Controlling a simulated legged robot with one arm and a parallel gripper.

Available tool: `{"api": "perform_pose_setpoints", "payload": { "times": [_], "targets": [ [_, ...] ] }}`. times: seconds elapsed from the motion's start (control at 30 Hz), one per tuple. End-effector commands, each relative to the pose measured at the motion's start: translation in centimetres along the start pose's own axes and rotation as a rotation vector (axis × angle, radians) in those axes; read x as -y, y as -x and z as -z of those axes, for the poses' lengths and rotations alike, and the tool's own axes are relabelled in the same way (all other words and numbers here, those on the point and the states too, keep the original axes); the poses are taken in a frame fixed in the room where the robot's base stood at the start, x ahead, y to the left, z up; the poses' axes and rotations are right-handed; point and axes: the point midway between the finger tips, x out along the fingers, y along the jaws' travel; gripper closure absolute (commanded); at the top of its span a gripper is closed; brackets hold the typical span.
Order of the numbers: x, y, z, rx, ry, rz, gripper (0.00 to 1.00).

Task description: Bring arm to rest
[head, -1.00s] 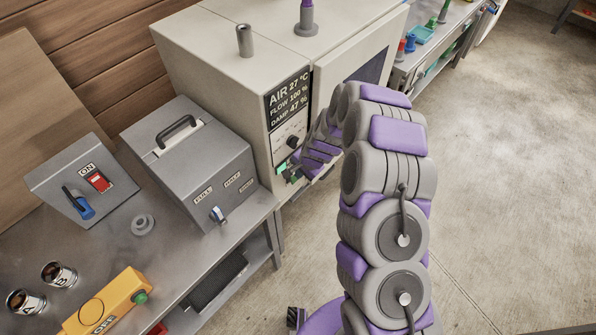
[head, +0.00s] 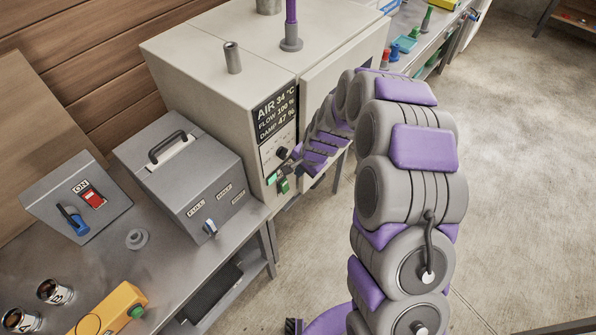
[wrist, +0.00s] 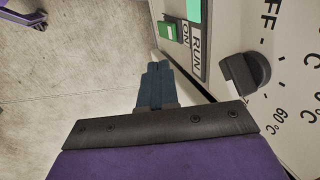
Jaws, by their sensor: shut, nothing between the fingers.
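My gripper (wrist: 154,78) shows in the wrist view with its dark blue fingers together and nothing between them. The fingers are beside the oven's control panel, near a green ON switch (wrist: 168,31) and a bright green RUN lamp (wrist: 193,9); whether they touch the switch cannot be told. A black temperature dial (wrist: 244,74) is to their right. In the head view my purple and grey arm (head: 424,148) arches forward and down to the front of the beige oven (head: 205,75). The gripper is small there and hard to make out against the panel.
The oven's display (head: 276,110) reads AIR 34 °C, FLOW 100 %, DAMP 47 %. A steel bench (head: 165,275) at left holds a grey box with handle (head: 185,175), a switch box (head: 75,200), two metal cups and a yellow box (head: 112,310). Open concrete floor (head: 520,160) is at right.

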Motion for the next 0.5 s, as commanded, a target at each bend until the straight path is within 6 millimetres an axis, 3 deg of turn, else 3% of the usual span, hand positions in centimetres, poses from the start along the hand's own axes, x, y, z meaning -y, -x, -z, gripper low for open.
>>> {"api": "perform_pose_setpoints", "payload": {
  "times": [0.37, 0.5],
  "targets": [
    [0.2, -0.1, -0.3, -0.002, 0.003, -0.003, 1.00],
    [0.1, 1.8, -0.8, 0.009, 0.037, -0.005, 1.00]
  ]
}}
